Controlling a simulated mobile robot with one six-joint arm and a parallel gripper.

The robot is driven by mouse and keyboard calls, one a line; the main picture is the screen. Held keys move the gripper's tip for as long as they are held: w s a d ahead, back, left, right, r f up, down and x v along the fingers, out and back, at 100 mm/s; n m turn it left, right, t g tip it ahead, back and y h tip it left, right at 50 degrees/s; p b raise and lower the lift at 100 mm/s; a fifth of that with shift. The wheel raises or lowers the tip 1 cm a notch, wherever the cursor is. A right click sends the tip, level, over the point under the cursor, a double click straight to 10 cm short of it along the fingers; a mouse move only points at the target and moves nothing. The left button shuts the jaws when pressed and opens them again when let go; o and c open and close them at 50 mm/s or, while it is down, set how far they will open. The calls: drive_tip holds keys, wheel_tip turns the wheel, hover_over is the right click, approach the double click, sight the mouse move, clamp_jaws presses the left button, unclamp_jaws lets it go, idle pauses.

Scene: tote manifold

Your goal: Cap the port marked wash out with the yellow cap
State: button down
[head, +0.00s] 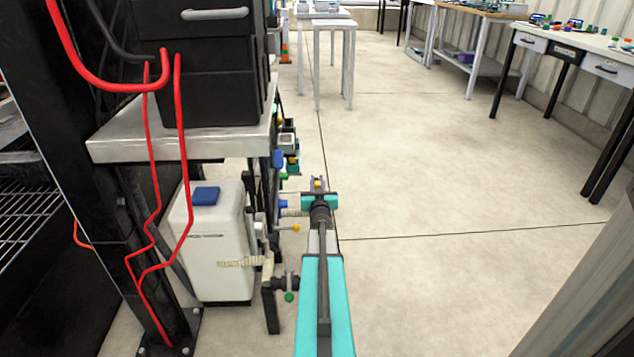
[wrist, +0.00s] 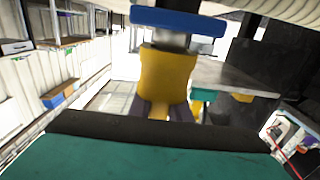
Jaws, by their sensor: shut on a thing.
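My gripper (head: 318,184) is at the far end of my teal arm in the head view, just right of the pipework. In the wrist view my gripper (wrist: 163,108) has its purple-grey fingers shut on the yellow cap (wrist: 167,78). The cap also shows as a small yellow spot in the head view (head: 318,183). In the wrist view a grey stub with a blue collar (wrist: 178,20) stands right beyond the cap; I cannot tell whether they touch. In the head view a blue fitting (head: 283,204) lies left of my gripper. No wash out marking is readable.
A white tote (head: 213,250) with a blue lid stands left of my arm. A yellow knob (head: 296,228) is nearby. Open floor lies right.

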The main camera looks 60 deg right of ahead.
drive_tip(key=shift+f+b, duration=0.3)
drive_tip(key=shift+f, duration=0.3)
drive_tip(key=c, duration=1.6)
unclamp_jaws()
drive_tip(key=shift+o, duration=0.2)
drive_tip(key=shift+p+v, duration=0.5)
drive_tip(key=shift+v, duration=0.7)
drive_tip(key=p+v, duration=0.3)
drive_tip(key=v, duration=0.8)
drive_tip(key=shift+s, duration=0.2)
drive_tip(key=shift+a, duration=0.1)
